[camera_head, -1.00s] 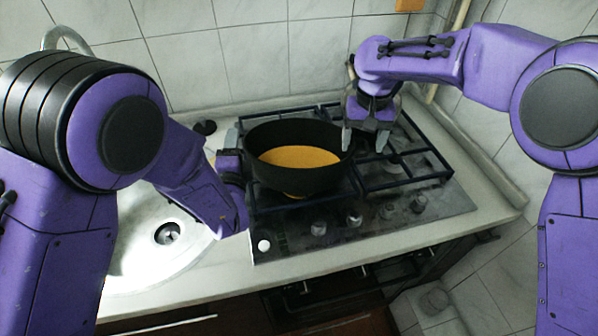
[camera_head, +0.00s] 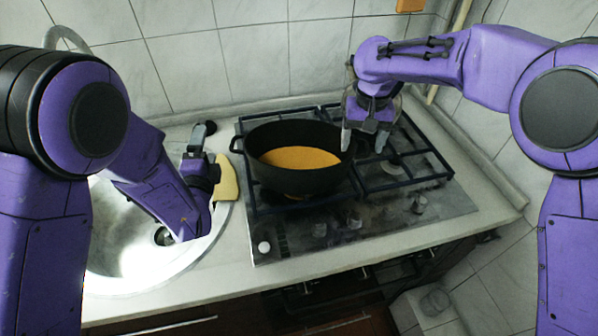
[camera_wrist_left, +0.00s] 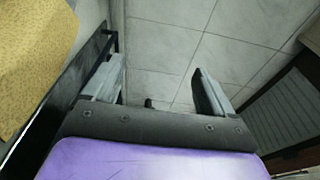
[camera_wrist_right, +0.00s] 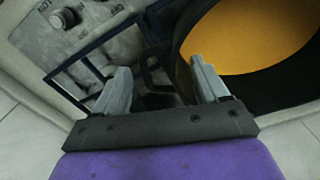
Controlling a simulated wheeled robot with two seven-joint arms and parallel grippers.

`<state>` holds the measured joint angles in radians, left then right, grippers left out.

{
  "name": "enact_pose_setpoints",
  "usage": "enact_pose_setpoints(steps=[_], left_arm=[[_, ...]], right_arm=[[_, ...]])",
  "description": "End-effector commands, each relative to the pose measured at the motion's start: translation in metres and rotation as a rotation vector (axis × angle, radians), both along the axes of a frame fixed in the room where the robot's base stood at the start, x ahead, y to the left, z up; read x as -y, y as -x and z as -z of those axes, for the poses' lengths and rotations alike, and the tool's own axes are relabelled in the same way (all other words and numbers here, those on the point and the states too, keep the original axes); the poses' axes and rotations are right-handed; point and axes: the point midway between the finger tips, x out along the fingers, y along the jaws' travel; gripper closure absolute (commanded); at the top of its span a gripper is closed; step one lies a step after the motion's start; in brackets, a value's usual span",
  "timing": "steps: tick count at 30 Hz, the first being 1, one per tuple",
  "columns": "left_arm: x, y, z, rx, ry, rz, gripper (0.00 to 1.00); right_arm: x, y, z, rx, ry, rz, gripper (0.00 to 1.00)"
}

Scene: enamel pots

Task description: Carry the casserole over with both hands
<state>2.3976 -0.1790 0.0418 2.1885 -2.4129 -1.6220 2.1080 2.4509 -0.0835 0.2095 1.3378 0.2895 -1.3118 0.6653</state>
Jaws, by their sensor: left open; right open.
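The casserole (camera_head: 305,180) is a black pot with orange-yellow contents, upright on the left side of the gas hob. It is also partly visible in the right wrist view (camera_wrist_right: 275,95). Its left handle (camera_head: 236,146) is free. My right gripper (camera_head: 363,141) is open at the casserole's right side; one fingertip is by the rim.
The hob (camera_head: 420,212) has dark grates and front knobs; its right side is free of pots. A yellow sponge-like piece (camera_head: 227,180) lies beside my left gripper, near the steel sink (camera_head: 120,255). A tiled wall (camera_head: 255,60) stands close behind.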

Motion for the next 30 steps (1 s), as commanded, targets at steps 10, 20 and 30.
enact_pose_setpoints(steps=[10,20,30], left_arm=[[0.0,0.0,0.0,0.0,0.0,0.0,0.14],[0.001,0.0,0.0,0.001,0.0,0.0,0.14],[0.001,0.0,0.0,0.001,0.0,0.0,0.14]], right_arm=[[0.0,0.0,0.0,0.0,0.0,0.0,0.05],[0.0,-0.001,-0.035,0.005,-0.001,0.0,0.05],[-0.001,-0.001,-0.11,0.002,-0.001,0.001,0.05]])
